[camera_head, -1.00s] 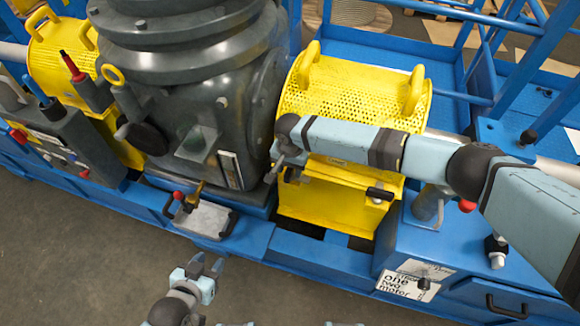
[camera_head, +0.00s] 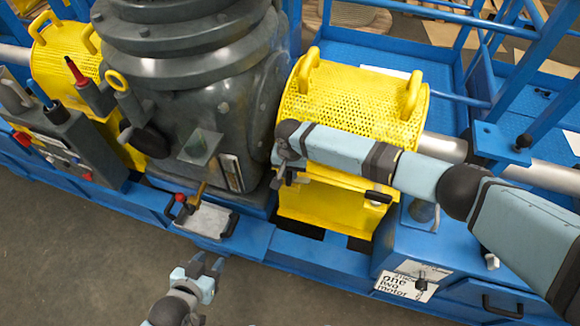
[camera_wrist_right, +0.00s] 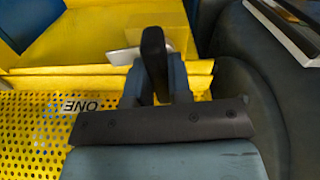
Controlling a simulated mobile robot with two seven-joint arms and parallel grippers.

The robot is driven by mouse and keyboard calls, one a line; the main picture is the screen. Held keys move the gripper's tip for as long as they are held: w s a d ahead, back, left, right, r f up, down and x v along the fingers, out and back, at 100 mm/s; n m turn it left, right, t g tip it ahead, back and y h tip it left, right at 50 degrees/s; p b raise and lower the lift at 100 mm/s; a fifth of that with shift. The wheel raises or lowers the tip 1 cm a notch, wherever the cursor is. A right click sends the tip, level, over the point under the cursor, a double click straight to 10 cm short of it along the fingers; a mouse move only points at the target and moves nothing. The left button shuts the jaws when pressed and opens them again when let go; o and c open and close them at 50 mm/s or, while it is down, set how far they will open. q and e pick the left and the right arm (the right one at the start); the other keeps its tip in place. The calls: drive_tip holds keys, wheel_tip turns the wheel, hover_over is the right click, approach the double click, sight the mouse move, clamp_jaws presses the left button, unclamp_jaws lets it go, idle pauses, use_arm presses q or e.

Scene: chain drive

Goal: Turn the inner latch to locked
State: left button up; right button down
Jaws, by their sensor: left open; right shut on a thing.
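The yellow perforated guard (camera_head: 350,95) covers the shaft beside the grey motor housing. Its inner latch, a black handle (camera_wrist_right: 154,52), stands upright between my right gripper's fingers in the right wrist view. My right gripper (camera_wrist_right: 156,85) is shut on this handle. In the head view the right gripper (camera_head: 287,174) is at the guard's lower left front, close to the housing, and mostly hides the latch. The outer latch (camera_head: 378,196), another black handle, lies nearly level at the guard's lower right. My left gripper (camera_head: 208,264) is open and empty in front of the blue frame.
The grey motor housing (camera_head: 225,105) stands just left of the right gripper. A small grey tray (camera_head: 205,219) with a red-knobbed lever is on the frame's front edge. A blue-railed platform lies behind. The floor (camera_head: 70,255) at front left is clear.

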drive_tip(key=shift+s+r+n+p, duration=0.1)
drive_tip(key=shift+n+p, duration=0.5)
drive_tip(key=shift+n, duration=0.3)
drive_tip(key=n+p, duration=0.1)
drive_tip(key=n, duration=0.2)
drive_tip(key=shift+n, duration=0.3)
drive_tip(key=n, duration=0.5)
drive_tip(key=shift+n+p, duration=0.3)
drive_tip(key=n, duration=0.5)
drive_tip(key=shift+n, duration=0.3)
drive_tip(key=c, duration=1)
unclamp_jaws()
drive_tip(key=shift+c, duration=0.2)
wheel_tip(320, 180, up, 14)
